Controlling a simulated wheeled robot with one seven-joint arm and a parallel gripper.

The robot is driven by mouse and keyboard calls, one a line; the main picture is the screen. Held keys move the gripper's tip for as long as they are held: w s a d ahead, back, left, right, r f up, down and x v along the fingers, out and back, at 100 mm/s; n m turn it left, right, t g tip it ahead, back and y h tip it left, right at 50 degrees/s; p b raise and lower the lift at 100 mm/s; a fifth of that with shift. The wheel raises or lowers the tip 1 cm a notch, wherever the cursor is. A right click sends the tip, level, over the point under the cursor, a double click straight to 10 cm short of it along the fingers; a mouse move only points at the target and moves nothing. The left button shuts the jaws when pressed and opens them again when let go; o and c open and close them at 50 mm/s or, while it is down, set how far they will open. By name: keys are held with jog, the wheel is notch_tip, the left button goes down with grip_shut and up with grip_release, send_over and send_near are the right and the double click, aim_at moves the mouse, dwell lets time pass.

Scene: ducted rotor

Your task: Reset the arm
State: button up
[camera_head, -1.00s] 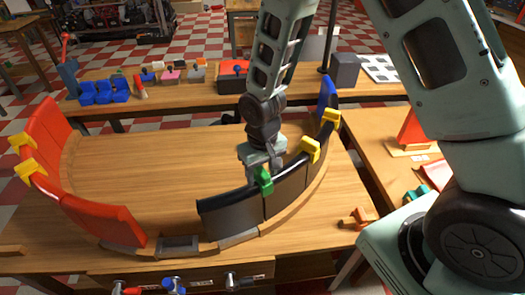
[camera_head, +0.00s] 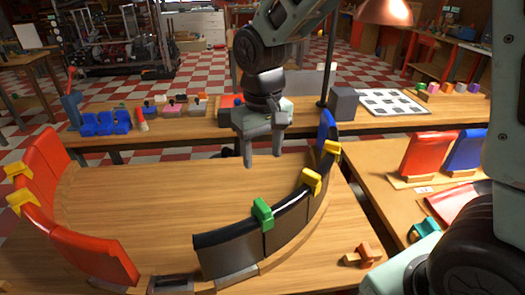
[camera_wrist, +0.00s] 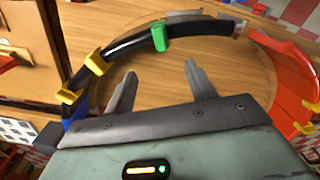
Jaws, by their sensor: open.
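My gripper (camera_head: 263,150) is open and empty, raised above the wooden table (camera_head: 150,195) behind the curved wall. Its two grey fingers point down in the head view, and they stand apart in the wrist view (camera_wrist: 160,88). A green clip (camera_head: 263,214) sits on the top edge of the black curved panels (camera_head: 230,255), clear of the fingers. The green clip also shows in the wrist view (camera_wrist: 159,36), beyond the fingertips.
Yellow clips (camera_head: 312,181) sit on the right part of the arc, near a blue panel (camera_head: 327,130). Red panels (camera_head: 95,255) with yellow clips stand at left. A back bench (camera_head: 190,137) holds blue bins (camera_head: 105,123) and a grey box (camera_head: 343,103). A side table stands at right.

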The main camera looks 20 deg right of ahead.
jog(key=shift+r, duration=0.1)
dwell(0.3)
jog(key=s+a+f+n, duration=0.1)
jog(key=s+a+n, duration=0.2)
jog(key=s, duration=0.7)
jog(key=s+a+n+b, duration=0.1)
jog(key=s+a+n, duration=0.2)
jog(key=s, duration=0.7)
jog(key=shift+a+f+y, duration=0.15)
jog(key=shift+f+y, duration=0.15)
jog(key=shift+f, duration=0.05)
